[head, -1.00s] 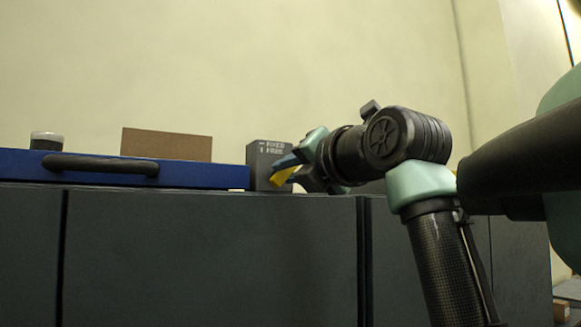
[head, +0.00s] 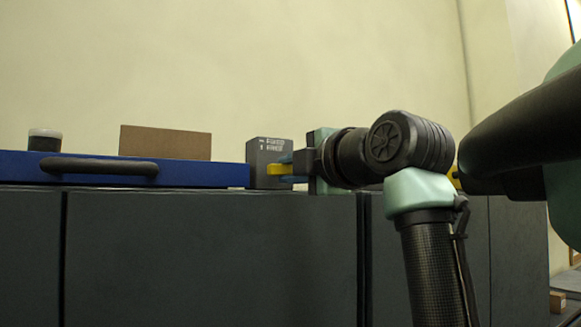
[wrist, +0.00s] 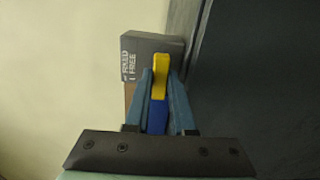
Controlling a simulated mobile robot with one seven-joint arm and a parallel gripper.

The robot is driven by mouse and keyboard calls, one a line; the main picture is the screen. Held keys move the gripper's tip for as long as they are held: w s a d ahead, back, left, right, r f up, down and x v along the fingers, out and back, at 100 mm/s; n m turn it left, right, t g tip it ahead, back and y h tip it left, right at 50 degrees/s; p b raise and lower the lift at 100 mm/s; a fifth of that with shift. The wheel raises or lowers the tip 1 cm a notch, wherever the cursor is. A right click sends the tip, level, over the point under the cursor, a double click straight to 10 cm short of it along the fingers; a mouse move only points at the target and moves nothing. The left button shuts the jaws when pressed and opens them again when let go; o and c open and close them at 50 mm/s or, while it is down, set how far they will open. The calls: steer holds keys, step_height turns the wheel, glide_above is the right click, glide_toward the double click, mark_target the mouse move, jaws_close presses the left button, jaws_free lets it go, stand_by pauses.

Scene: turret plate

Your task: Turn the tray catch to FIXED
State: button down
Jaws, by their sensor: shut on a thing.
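The tray catch is a grey block (head: 265,154) at the right end of the blue tray (head: 205,176) in the head view. Its face carries two printed lines, which read FIXED and FREE in the wrist view. The yellow lever (head: 277,169) lies about level in the head view and runs along the direction of the lettering in the wrist view (wrist: 160,76). My gripper (wrist: 160,88) is shut on the yellow lever, with a finger on each side. Part of the lever is hidden between the fingers.
The tray has a dark front handle (head: 100,167) and rests on a dark grey cabinet (head: 210,250). A brown board (head: 165,142) and a dark jar with a pale top (head: 45,142) stand at the tray. A plain wall is behind.

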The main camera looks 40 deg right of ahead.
stand_by(0.6)
steer(key=c, duration=0.8)
jaws_free()
steer(key=shift+o, duration=0.2)
